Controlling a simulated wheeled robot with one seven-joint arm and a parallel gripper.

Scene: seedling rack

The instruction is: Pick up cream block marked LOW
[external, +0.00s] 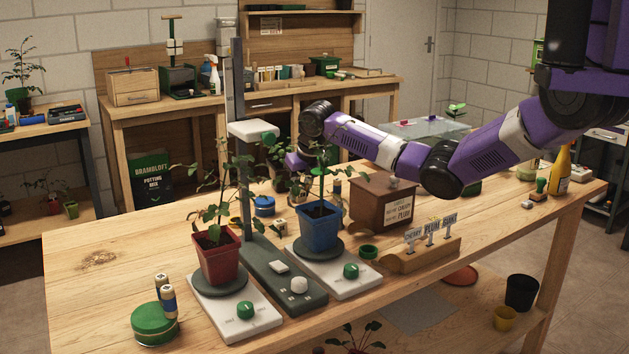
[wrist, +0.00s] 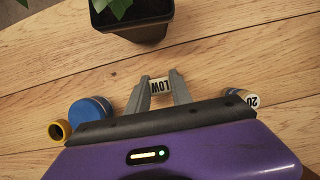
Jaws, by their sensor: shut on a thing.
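The cream block marked LOW (wrist: 161,86) sits between the two grey fingers of my gripper (wrist: 160,88) in the wrist view, its lettering upside down. The fingers are shut on its sides. Wooden tabletop shows around it; I cannot tell whether the block touches the wood. In the external view, my purple hand (external: 297,160) is partly hidden behind the potted plants, and the fingertips and held block cannot be made out.
In the external view, a blue pot (external: 319,228) and red pot (external: 217,261) stand in front.

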